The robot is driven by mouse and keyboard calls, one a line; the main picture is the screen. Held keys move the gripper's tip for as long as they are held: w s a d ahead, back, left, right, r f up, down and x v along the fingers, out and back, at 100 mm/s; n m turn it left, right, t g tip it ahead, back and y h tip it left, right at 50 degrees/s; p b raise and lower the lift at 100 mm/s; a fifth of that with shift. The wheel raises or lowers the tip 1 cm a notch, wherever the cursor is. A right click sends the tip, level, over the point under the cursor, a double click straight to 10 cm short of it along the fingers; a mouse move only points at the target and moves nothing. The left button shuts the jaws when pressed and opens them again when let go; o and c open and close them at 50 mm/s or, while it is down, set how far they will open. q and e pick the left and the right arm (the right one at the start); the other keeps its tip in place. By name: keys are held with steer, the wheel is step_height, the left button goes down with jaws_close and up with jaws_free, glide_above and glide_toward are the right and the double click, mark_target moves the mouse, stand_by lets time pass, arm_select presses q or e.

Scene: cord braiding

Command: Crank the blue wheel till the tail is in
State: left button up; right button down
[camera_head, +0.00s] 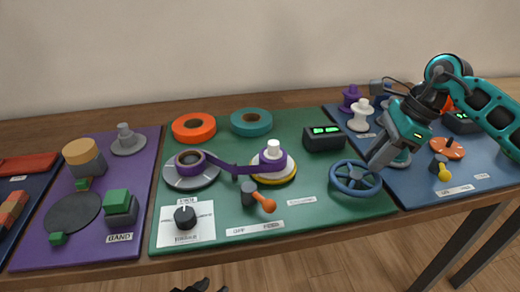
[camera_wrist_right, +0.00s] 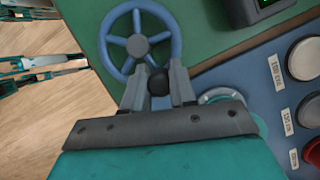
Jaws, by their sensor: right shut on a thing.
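The blue wheel (camera_head: 352,193) lies at the front right of the green mat; it also shows in the right wrist view (camera_wrist_right: 138,44). My right gripper (camera_head: 377,165) is at the wheel's right side. In the right wrist view its fingers are shut on the dark round crank knob (camera_wrist_right: 158,83) at the wheel's rim. I cannot make out a loose tail. My left gripper (camera_head: 192,287) shows only as dark tips at the bottom edge.
A black box with a green display (camera_head: 324,138) stands behind the wheel. An orange-handled lever (camera_head: 263,203) and a black dial (camera_head: 185,217) are at the mat's front. Purple and blue mats flank the green one.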

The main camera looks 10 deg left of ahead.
mark_target(359, 192)
steer(key=s, duration=0.1)
steer(key=s+d, duration=0.1)
steer(key=s, duration=0.1)
steer(key=shift+s, duration=0.25)
steer(key=s+a, duration=0.2)
steer(key=shift+s, duration=0.35)
steer(key=shift+s+a, duration=0.45)
steer(key=shift+a, duration=0.25)
